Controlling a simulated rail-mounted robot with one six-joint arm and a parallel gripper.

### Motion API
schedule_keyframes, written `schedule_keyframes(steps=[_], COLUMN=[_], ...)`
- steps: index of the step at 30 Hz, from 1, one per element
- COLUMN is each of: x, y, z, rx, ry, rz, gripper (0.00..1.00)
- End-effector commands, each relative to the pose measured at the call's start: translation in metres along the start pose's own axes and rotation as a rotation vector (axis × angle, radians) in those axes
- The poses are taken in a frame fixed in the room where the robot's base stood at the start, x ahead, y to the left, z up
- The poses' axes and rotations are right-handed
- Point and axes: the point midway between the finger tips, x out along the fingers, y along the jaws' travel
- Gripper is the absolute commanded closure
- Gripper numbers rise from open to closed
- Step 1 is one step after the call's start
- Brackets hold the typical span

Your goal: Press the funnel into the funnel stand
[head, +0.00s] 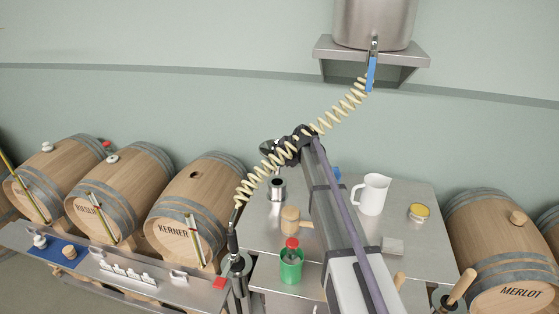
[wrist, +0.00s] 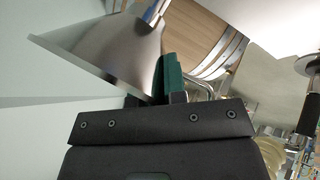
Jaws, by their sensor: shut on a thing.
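In the wrist view a steel funnel (wrist: 105,48) is held tilted, with its wide mouth toward the lower left and its narrow end toward the top. My gripper (wrist: 168,82) is shut on it, with a green part showing beside the funnel wall. In the head view my gripper (head: 268,147) is dark and small above the back of the steel table, and I cannot make out the funnel there. A steel cup-like holder with a dark opening (head: 277,187) stands on the table below my gripper; I cannot tell for certain that it is the funnel stand.
A coiled hose (head: 345,107) crosses close to my wrist. Barrels (head: 196,205) stand left and right.

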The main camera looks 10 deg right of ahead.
Motion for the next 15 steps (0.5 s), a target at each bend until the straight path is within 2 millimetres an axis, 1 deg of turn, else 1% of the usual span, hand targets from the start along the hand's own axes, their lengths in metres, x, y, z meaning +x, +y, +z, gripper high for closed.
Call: schedule_keyframes(steps=[1, 10, 12, 15], x=[0.007, 0.025, 0.021, 0.021], y=[-0.004, -0.017, -0.014, -0.014], z=[0.003, 0.011, 0.009, 0.009], rx=[0.0, 0.0, 0.0, 0.0], ry=[0.0, 0.0, 0.0, 0.0], rz=[0.0, 0.0, 0.0, 0.0], gripper=[1.0, 1.0, 1.0, 1.0])
